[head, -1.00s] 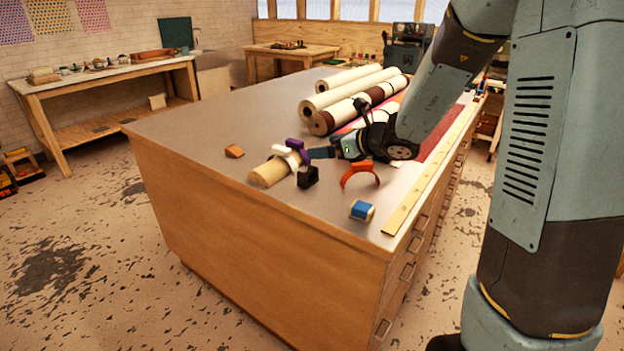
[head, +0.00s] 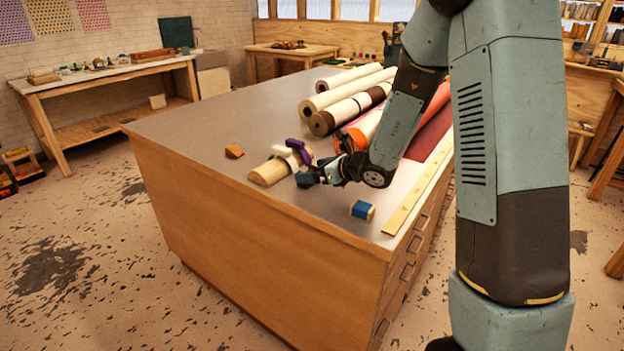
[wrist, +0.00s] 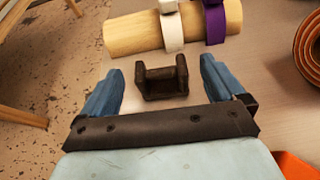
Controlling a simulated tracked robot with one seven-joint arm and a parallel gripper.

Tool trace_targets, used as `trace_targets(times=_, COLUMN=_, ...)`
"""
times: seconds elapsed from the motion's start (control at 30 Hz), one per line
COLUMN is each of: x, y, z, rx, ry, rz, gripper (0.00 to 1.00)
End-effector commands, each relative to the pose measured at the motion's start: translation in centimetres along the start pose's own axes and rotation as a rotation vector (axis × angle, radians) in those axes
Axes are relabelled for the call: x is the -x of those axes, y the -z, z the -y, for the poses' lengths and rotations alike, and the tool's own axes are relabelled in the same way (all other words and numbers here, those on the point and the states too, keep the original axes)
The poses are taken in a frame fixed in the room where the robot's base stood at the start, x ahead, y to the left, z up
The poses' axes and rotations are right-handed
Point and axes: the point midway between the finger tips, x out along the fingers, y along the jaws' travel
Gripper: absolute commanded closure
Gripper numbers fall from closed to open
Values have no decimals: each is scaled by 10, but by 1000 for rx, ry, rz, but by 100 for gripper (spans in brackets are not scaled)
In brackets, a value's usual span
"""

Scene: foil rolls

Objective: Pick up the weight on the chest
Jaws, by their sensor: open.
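A small dark U-shaped block, which looks like the weight (wrist: 162,78), stands on the chest top (head: 215,115). In the wrist view it lies between my two blue fingers, just ahead of the palm, with a gap on each side. My gripper (head: 308,178) is open and low over the chest top in the head view. There it covers most of the dark block. A wooden half-round piece (head: 268,172) lies just beyond, with a white cuff (wrist: 171,28) and a purple cuff (wrist: 214,20) on it.
A blue block (head: 362,210) and a yellow ruler (head: 418,200) lie near the right edge. An orange piece (head: 347,138) is behind my gripper, near several rolls (head: 350,105). A small orange-brown block (head: 234,151) lies left. The chest top's left part is clear.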

Motion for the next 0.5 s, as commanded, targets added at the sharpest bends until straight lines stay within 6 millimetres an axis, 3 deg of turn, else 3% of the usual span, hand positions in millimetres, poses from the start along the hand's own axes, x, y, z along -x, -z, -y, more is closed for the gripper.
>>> trace_targets(times=0.2, x=-25, y=0, z=0, rx=0, ry=0, rz=-1, gripper=4)
trace_targets(times=0.5, x=-27, y=0, z=0, rx=0, ry=1, rz=0, gripper=4)
